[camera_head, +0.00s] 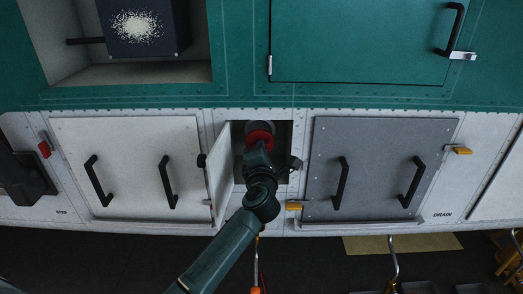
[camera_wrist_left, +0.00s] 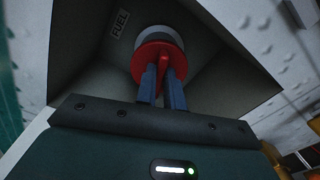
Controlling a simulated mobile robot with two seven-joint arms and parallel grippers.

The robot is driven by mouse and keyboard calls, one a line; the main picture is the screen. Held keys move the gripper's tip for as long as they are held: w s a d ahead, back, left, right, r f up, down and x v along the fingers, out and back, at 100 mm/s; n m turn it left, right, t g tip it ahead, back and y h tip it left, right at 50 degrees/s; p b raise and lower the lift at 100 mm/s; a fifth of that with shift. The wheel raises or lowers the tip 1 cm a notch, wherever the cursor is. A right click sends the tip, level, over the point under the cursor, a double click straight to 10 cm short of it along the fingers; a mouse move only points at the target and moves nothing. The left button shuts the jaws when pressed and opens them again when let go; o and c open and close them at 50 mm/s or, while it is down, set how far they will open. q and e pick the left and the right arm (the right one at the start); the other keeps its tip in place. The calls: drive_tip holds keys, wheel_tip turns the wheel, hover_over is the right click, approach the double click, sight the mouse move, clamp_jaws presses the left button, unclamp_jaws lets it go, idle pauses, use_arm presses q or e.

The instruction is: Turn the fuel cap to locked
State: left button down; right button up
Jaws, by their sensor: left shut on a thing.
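The red fuel cap (camera_head: 259,133) sits on a grey filler neck inside a small open recess between two panels. In the left wrist view the red cap (camera_wrist_left: 153,60) shows with a raised red grip across its face, and a FUEL label (camera_wrist_left: 119,25) is on the recess wall to its left. My left gripper (camera_wrist_left: 164,76) is shut on the cap's raised grip, one finger on each side. In the head view my left gripper (camera_head: 258,152) reaches into the recess and covers the lower part of the cap. My right gripper is not in view.
The recess's small white door (camera_head: 220,178) stands open on the left, close to my left arm. A white panel (camera_head: 130,165) and a grey panel (camera_head: 375,170) with black handles flank the recess. A green door (camera_head: 360,40) is above.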

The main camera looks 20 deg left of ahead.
use_arm(q)
drive_tip(key=shift+f+m, duration=0.15)
drive_tip(key=shift+m, duration=1.75)
drive_tip(key=c, duration=1.5)
unclamp_jaws()
drive_tip(key=v, duration=1.3)
drive_tip(key=shift+b, duration=0.45)
drive_tip(key=shift+s, duration=0.1)
